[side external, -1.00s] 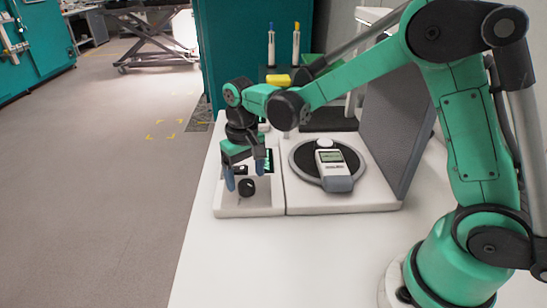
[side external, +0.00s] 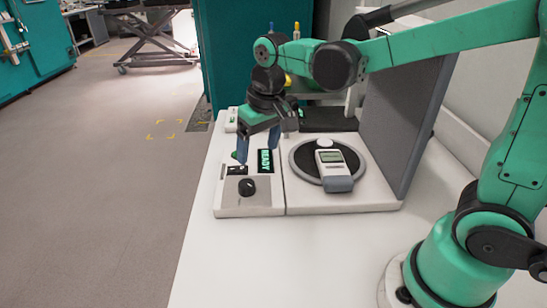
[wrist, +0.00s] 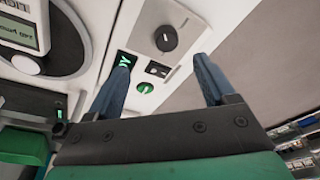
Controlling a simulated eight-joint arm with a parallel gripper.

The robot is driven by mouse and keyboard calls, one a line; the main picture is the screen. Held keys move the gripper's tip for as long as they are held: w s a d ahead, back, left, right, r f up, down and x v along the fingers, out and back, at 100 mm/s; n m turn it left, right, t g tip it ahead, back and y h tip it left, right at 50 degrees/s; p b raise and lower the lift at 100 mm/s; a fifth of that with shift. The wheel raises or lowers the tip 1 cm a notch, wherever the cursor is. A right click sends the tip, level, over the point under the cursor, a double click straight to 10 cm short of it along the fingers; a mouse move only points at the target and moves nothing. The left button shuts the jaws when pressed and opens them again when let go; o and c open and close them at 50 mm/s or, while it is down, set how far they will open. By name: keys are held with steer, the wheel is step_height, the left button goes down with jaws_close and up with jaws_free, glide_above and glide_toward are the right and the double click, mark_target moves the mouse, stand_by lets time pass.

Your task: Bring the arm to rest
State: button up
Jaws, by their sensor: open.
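My gripper (side external: 258,147) is open and empty, held above the control panel (side external: 232,200) at the left of the white bench device. The panel carries a black knob (side external: 247,187) and a lit display reading READY (side external: 265,162). In the wrist view my gripper (wrist: 165,85) has its blue fingers apart, with the black knob (wrist: 166,38) and a green round button (wrist: 145,88) beyond them. No object is between the fingers. The gripper appears clear of the panel.
A handheld meter (side external: 333,168) lies on the round dark plate (side external: 302,160) of the device. A grey upright panel (side external: 395,130) stands at its right. White bench (side external: 230,260) in front is clear. Two pens (side external: 297,30) stand behind my arm.

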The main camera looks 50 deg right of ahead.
steer(key=s+d+n+t, duration=0.1)
steer(key=s+t, duration=0.4)
steer(key=s, duration=0.2)
steer(key=shift+s+d+r, duration=0.2)
steer(key=shift+d+r, duration=0.05)
steer(key=shift+r, duration=0.15)
